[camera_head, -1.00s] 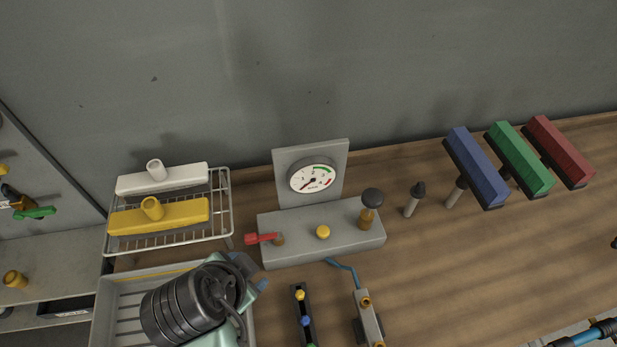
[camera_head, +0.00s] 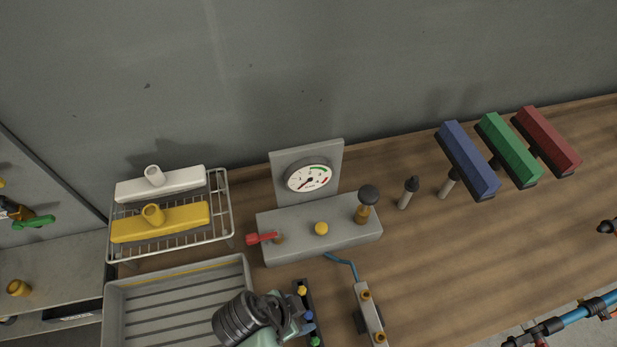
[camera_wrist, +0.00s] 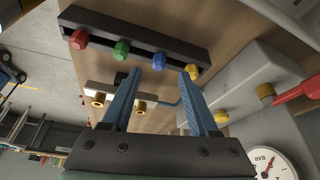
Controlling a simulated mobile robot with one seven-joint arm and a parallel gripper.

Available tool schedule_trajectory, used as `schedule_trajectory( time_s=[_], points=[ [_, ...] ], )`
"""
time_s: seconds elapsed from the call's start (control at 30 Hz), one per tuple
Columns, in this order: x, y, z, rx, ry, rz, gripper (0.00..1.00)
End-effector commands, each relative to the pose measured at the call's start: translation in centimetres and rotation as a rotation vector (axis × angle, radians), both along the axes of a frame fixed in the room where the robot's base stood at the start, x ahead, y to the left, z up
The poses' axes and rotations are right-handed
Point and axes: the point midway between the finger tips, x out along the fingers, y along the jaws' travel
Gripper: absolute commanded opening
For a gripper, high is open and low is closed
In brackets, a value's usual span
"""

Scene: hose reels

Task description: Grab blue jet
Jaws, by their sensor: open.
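The blue jet (camera_wrist: 159,61) is a small blue knob in a black rack (camera_wrist: 135,33) with red (camera_wrist: 79,39), green (camera_wrist: 121,48) and yellow (camera_wrist: 191,71) jets. My gripper (camera_wrist: 163,73) is open, with its two fingers pointing toward the rack. I see no contact.
A grey block with a gauge (camera_head: 308,179), red lever (camera_head: 262,238) and yellow knob (camera_head: 321,228) stands behind the rack. A grey valve bar (camera_head: 368,310) lies to the right. A ribbed grey tray (camera_head: 165,309) is left.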

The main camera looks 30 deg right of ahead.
Motion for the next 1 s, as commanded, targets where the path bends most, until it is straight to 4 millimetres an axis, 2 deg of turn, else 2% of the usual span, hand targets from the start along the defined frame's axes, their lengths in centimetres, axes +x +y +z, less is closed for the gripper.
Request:
schedule_trajectory(
  time_s=[0.23,0.53,0.57,0.87,1.0],
  points=[
    [-0.3,-0.9,-2.8,0.000,0.001,0.001,0.60],
    [-0.3,-1.0,-3.2,0.000,-0.001,0.001,0.60],
    [-0.3,-1.0,-3.2,0.000,-0.001,0.001,0.57],
    [-0.3,-1.0,-3.2,0.000,-0.001,0.001,0.03],
    [-0.3,-1.0,-3.2,0.000,0.000,0.001,0.00]
  ],
)
